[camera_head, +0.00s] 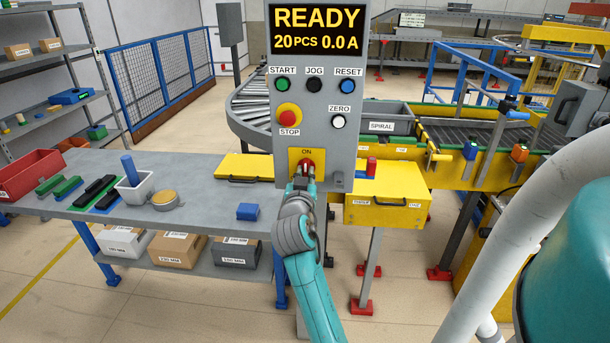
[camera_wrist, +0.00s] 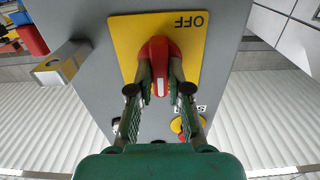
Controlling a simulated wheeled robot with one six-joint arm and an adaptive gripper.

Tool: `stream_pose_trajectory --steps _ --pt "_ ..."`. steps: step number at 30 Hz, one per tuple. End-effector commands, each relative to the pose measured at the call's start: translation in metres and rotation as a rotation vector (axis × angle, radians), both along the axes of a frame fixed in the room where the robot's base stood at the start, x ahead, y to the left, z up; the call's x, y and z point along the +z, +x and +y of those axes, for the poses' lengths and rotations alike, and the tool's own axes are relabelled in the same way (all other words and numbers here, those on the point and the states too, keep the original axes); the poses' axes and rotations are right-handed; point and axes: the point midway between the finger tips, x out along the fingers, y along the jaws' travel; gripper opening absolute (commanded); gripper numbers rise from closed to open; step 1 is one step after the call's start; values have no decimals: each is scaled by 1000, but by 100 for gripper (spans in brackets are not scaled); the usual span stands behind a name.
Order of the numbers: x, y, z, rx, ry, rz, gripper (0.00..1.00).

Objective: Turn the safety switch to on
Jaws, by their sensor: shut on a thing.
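The safety switch is a red knob (camera_head: 307,164) on a yellow plate (camera_head: 293,157), low on the grey control panel (camera_head: 318,108). ON shows above the knob in the head view. In the wrist view the knob (camera_wrist: 157,50) stands lengthwise on the plate (camera_wrist: 125,35), with OFF upside down at the top. A white mark on the knob sits at its lower end, away from OFF. My gripper (camera_head: 303,178) is shut on the knob, one finger on each side in the wrist view (camera_wrist: 159,82). The display (camera_head: 318,29) reads READY, 20PCS and 0.0 A.
A red STOP button (camera_head: 289,115) and several small buttons sit above the switch. A grey workbench (camera_head: 215,185) with bins and parts stands left. A yellow box (camera_head: 388,197) and the conveyor (camera_head: 450,145) are right, close to the panel.

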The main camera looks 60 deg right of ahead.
Motion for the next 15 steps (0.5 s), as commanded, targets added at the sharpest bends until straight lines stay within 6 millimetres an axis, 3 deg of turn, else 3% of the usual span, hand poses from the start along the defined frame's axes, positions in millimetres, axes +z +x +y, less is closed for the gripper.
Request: stream_pose_trajectory --steps 8,9,11,15 --pt "-2 0 0 0 4 2 0" --pt "-2 0 0 0 4 2 28" --pt "-1 0 0 1 3 1 42" --pt "-1 0 0 0 2 1 43"
